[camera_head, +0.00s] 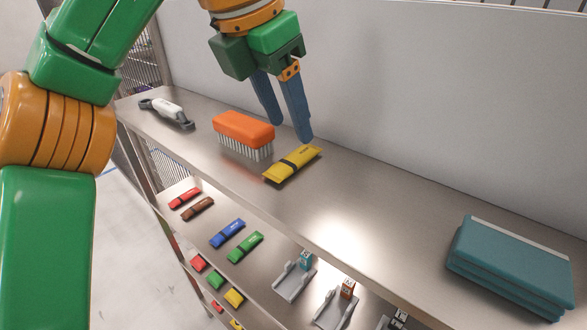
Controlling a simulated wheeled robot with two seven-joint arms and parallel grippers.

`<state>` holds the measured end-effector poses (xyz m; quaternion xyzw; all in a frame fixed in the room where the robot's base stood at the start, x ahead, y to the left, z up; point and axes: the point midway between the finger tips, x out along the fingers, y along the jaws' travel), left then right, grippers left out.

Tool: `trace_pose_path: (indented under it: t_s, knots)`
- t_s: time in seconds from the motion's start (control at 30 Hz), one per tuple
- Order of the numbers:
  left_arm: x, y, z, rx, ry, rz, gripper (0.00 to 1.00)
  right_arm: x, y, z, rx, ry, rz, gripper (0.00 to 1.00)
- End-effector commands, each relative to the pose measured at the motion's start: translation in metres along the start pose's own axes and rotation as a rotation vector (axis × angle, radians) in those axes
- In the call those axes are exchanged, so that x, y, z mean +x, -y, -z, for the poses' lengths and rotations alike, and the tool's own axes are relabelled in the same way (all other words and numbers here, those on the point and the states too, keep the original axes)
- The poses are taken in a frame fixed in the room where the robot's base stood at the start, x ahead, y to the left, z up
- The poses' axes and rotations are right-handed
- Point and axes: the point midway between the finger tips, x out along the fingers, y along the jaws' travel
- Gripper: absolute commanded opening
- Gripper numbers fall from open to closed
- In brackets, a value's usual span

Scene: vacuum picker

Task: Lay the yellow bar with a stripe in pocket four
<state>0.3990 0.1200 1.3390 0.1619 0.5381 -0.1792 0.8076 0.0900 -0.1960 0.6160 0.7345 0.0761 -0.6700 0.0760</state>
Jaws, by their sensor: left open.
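The yellow bar (306,156) with a dark stripe around it lies on the upper metal shelf, right of an orange brush. My left gripper (291,130) comes down from above with two blue fingers apart and nothing between them. Its fingertips are just behind and above the bar in the picture; I cannot tell the exact gap. On the lower level are grey pocket-like holders: one with a blue tag (291,283), one with a brown tag (331,312), and a partly cut-off one with a dark tag. I cannot read which is pocket four. My right gripper is out of view.
The orange brush (243,130) and a white-and-grey tool (165,112) stand on the upper shelf (385,215). A teal folded stack (510,262) lies at its right. Several coloured bars, including a blue one (227,233), lie below. A grey wall rises behind.

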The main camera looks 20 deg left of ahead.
Motion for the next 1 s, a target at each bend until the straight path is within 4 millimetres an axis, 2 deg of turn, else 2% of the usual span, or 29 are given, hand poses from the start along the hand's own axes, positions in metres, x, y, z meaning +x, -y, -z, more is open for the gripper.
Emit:
trace_pose_path:
  t_s: [0.13,0.5,0.73,0.77,0.93,1.0]
  knots:
    - [0.009,0.001,0.000,-0.149,0.000,0.006,0.55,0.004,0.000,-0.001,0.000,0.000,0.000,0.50]
    - [0.069,-0.003,-0.003,-0.153,0.002,0.005,0.55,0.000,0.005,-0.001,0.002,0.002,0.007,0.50]
    - [0.073,-0.002,-0.003,-0.152,0.003,0.005,0.55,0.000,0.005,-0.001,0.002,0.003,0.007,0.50]
    - [0.073,-0.002,-0.003,-0.152,0.003,0.005,0.50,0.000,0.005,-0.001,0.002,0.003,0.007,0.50]
    - [0.073,-0.002,-0.003,-0.151,0.003,0.005,0.04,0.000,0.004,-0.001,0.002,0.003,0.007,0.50]
    - [0.073,-0.002,-0.003,-0.151,0.003,0.005,0.00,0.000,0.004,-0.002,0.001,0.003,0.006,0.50]
